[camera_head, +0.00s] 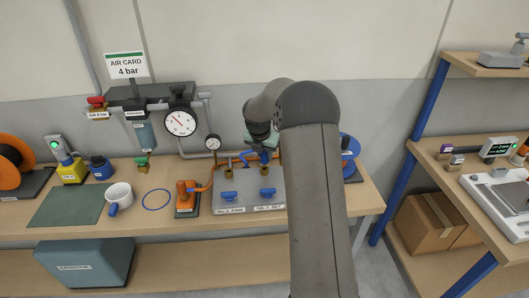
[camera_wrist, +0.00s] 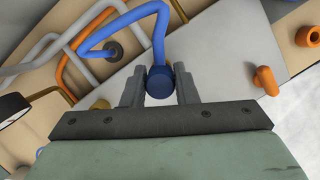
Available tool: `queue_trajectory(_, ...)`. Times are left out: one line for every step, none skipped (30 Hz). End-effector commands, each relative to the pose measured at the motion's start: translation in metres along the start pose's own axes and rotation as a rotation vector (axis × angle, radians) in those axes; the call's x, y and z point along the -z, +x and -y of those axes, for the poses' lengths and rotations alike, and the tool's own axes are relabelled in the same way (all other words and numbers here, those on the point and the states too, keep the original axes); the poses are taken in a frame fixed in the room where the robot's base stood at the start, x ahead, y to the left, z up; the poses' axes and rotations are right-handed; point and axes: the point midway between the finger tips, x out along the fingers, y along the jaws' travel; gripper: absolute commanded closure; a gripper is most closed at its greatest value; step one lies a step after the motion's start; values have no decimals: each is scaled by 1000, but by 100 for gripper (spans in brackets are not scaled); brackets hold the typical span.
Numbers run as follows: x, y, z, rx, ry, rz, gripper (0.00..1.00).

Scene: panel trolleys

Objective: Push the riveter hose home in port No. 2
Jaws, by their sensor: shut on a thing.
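My gripper (camera_wrist: 159,88) is shut on the round blue end of the riveter hose (camera_wrist: 159,79); the blue hose bends up and left from it in the wrist view. In the head view my arm covers most of the gripper, and a piece of blue hose (camera_head: 246,156) shows beside it, above the grey port block (camera_head: 248,207). The block has two front labels; the right one, seemingly No. 2, is hard to read. A brass port (camera_head: 233,171) stands at its left. Whether the held hose end touches or sits in the right port is hidden.
Two blue valve handles (camera_head: 267,192) lie on the block. An orange tool (camera_head: 186,197) with an orange hose stands close left. A white mug (camera_head: 119,196), blue ring (camera_head: 156,199) and green mat (camera_head: 67,206) lie further left. A pressure gauge (camera_head: 180,122) stands behind.

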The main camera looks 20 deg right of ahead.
Motion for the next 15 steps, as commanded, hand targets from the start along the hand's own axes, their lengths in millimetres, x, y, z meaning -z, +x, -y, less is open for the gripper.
queue_trajectory(0, 0, 0, 0, 0, 0, 100)
queue_trajectory(0, 0, 0, 0, 0, 0, 100)
queue_trajectory(0, 0, 0, 0, 0, 0, 100)
queue_trajectory(0, 1, 0, 0, 0, 0, 100)
queue_trajectory(0, 1, 0, 0, 0, 0, 100)
queue_trajectory(0, 2, 0, 0, 0, 0, 100)
queue_trajectory(1, 2, 0, 0, 0, 0, 100)
queue_trajectory(1, 3, 0, 0, 0, 0, 100)
queue_trajectory(1, 4, 0, 0, 0, 0, 100)
queue_trajectory(2, 5, 0, 0, 0, 0, 100)
queue_trajectory(2, 6, 0, 0, 0, 0, 100)
queue_trajectory(2, 7, 0, 0, 0, 0, 100)
queue_trajectory(2, 7, 0, 0, 0, 0, 100)
queue_trajectory(2, 8, 0, -1, 1, 0, 100)
queue_trajectory(3, 9, 0, -1, 1, 0, 100)
